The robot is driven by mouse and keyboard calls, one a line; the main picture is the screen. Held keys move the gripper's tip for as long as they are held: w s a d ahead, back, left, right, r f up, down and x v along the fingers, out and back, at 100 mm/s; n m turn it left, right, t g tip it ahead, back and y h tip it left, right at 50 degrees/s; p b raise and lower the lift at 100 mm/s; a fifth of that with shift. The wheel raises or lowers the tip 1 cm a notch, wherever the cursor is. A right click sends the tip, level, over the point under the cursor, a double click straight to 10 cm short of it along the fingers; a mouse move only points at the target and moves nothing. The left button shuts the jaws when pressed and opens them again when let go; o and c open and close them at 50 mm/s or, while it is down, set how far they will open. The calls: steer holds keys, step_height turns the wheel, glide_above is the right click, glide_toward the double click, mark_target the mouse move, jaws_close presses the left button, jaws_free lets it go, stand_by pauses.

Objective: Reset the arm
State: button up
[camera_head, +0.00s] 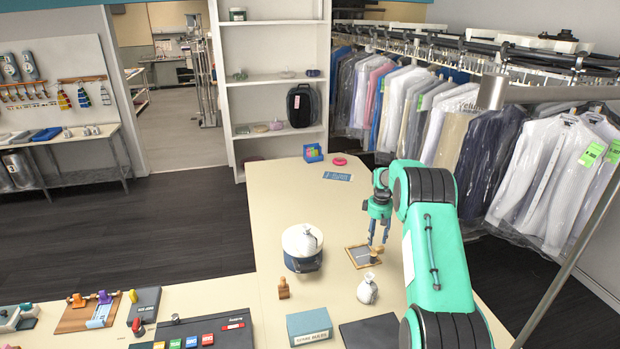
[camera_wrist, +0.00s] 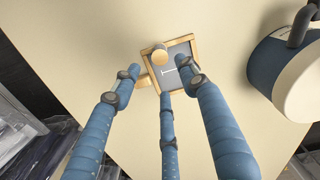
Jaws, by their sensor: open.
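My arm (camera_head: 437,250) reaches over the cream table (camera_head: 285,200) from the right, with my gripper (camera_head: 378,238) pointing down. Its blue fingers are spread and hold nothing; they also show in the wrist view (camera_wrist: 158,77). Below the fingers lies a small wooden-framed dark board (camera_head: 358,256), also in the wrist view (camera_wrist: 175,52) with a white mark on it. A round wooden knob (camera_wrist: 160,56) is at the board's edge. I cannot tell how far above the board the fingertips are.
A blue pot with a white lid (camera_head: 302,245) stands left of the board. A wooden stamp (camera_head: 283,288), a white pouch (camera_head: 367,289), a teal box (camera_head: 309,326) and a dark flat pad (camera_head: 371,332) lie nearer. Bagged garments (camera_head: 550,165) hang on a rail at right.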

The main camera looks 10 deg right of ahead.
steer(key=s+a+r+m+b, duration=0.2)
steer(key=s+a+r+b, duration=0.1)
steer(key=s+a+r, duration=0.6)
steer(key=s+a+r+m+b, duration=0.25)
steer(key=s+a+r, duration=0.35)
steer(key=a+r, duration=0.45)
steer(key=s+a+r+t+b, duration=0.1)
steer(key=s+a+r+b, duration=0.25)
steer(key=s, duration=0.55)
steer(key=s+a+r+t+b, duration=0.2)
steer(key=s+a+r, duration=0.25)
steer(key=s, duration=0.55)
steer(key=s+a+f+t+b, duration=0.1)
steer(key=s+a+f+b, duration=0.1)
steer(key=s, duration=1.1)
steer(key=s+a+f+t+b, duration=0.1)
steer(key=s+a+f+b, duration=0.1)
steer(key=s, duration=1.1)
steer(key=shift+f+m+t+b, duration=0.3)
steer(key=shift+f+m+b, duration=0.15)
steer(key=shift+f+b, duration=0.4)
